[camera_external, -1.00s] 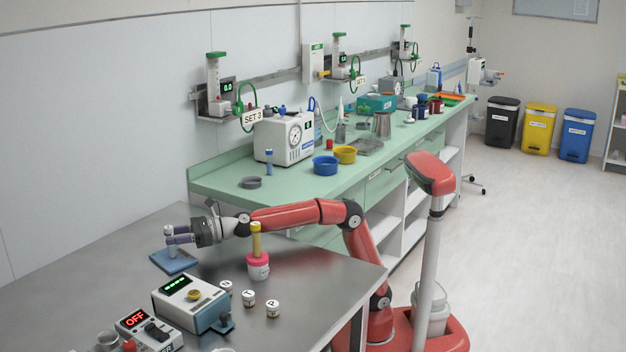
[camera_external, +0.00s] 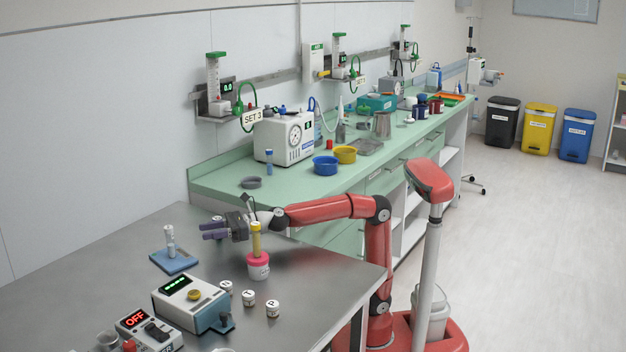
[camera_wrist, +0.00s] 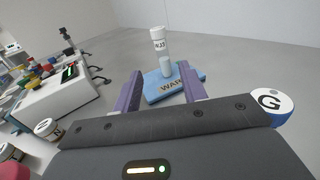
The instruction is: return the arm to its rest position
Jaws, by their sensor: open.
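My gripper (camera_external: 213,230) is open and empty in the external view, raised above the steel table (camera_external: 330,262) with its purple fingers pointing left. My red arm reaches to it from the right, bent at the elbow.
A pink-and-white container (camera_external: 258,268) with a yellow-capped tube (camera_external: 256,240) stands close to my forearm. Small lettered jars (camera_external: 248,298), a device with a green display (camera_external: 190,300) and an OFF-display box (camera_external: 150,330) are at the front. The green counter (camera_external: 300,188) lies behind.

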